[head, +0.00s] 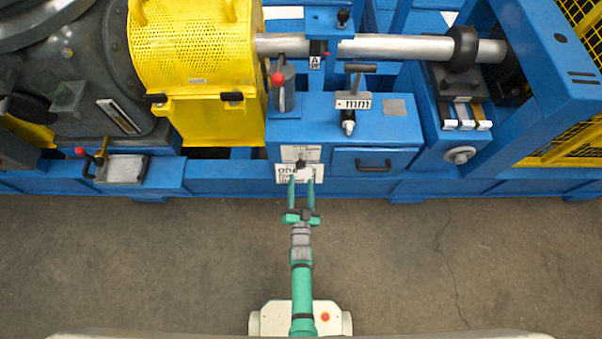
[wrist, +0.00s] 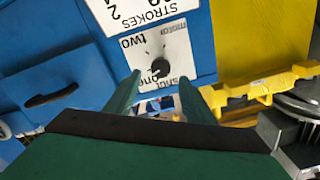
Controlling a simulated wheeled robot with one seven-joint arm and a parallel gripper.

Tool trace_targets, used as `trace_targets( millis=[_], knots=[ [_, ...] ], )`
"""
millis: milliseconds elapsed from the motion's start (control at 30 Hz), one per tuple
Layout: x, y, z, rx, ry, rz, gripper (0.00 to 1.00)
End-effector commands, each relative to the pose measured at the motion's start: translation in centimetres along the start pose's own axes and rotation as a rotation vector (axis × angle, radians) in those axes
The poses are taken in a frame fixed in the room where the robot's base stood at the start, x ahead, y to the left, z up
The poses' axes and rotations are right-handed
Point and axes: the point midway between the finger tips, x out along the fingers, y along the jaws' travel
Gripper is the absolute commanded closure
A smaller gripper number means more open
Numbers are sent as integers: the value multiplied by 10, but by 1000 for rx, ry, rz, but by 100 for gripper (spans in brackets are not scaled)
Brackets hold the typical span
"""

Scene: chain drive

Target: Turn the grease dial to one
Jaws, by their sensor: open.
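The grease dial is a small black knob (wrist: 159,66) on a white label plate (wrist: 182,50) on the blue front panel. In the wrist view the plate carries the words "two", "motor" and "one", turned over by the camera angle. I cannot tell clearly which word the knob points at. My gripper (head: 301,179) has green fingers spread apart and empty. It faces the plate, with the knob appearing between and beyond the fingertips (wrist: 158,80); no contact shows.
A second white label (wrist: 135,12) reading "STROKES" adjoins the dial plate. A blue drawer with a black handle (head: 373,166) is to the right in the head view. A red-knobbed lever (head: 281,88) and a yellow guard (head: 195,50) stand behind. The floor in front is clear.

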Motion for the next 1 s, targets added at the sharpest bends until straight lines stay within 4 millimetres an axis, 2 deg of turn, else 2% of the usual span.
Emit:
trace_targets(
  millis=[33, 200, 867, 1000],
  knots=[
    [-8, 0, 0, 0, -1, 1, 51],
    [-23, 0, 0, 0, 1, 0, 51],
    [-26, 0, 0, -1, 1, 0, 51],
    [-38, 0, -3, -14, -8, 3, 51]
  ],
)
